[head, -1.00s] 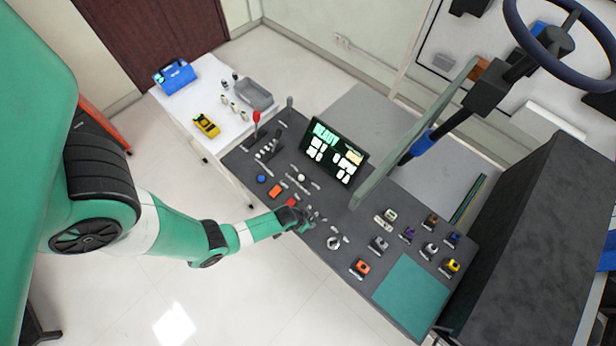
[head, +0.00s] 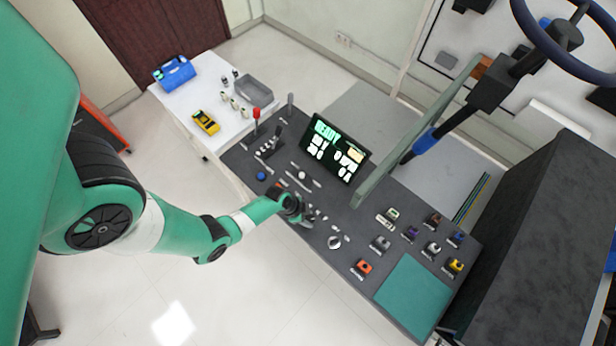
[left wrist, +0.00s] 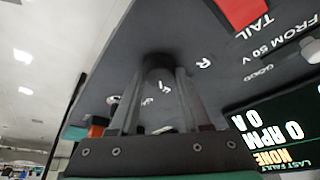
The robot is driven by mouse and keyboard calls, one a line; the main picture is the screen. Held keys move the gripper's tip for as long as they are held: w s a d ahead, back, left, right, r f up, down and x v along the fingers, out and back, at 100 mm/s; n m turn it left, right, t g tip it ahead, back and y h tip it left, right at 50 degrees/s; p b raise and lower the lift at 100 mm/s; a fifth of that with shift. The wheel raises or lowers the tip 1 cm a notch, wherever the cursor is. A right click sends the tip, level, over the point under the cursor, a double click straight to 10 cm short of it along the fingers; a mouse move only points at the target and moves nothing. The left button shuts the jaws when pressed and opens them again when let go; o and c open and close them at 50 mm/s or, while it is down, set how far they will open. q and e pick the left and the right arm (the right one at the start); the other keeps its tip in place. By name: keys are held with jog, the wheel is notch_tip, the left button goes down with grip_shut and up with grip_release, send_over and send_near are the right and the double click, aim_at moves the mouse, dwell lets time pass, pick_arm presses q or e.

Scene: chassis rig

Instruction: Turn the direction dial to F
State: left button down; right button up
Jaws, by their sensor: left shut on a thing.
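The direction dial (left wrist: 158,62) is a dark round knob on the dark console panel. In the left wrist view it sits between the fingertips of my left gripper (left wrist: 157,78), which is shut on it. White letters are printed around the dial; an R (left wrist: 203,64) is readable on its right, while the smaller marks between the fingers are hard to make out. Which letter the dial points to cannot be told. In the head view my left gripper (head: 294,208) is down at the console's front edge area and hides the dial. My right gripper is not in view.
The console (head: 345,225) carries a screen (head: 334,148) reading READY, a red-topped lever (head: 256,113), a blue button (head: 261,176), a round knob (head: 334,242) and several coloured blocks. A white table (head: 190,105) stands at the left.

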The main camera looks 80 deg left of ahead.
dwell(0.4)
pick_arm(q)
jog(key=shift+c, duration=1.8)
grip_release()
jog(key=p+v, duration=1)
jog(key=v, duration=0.1)
jog(key=shift+r+p, duration=0.3)
jog(key=shift+r, duration=0.05)
jog(key=shift+a, duration=0.1)
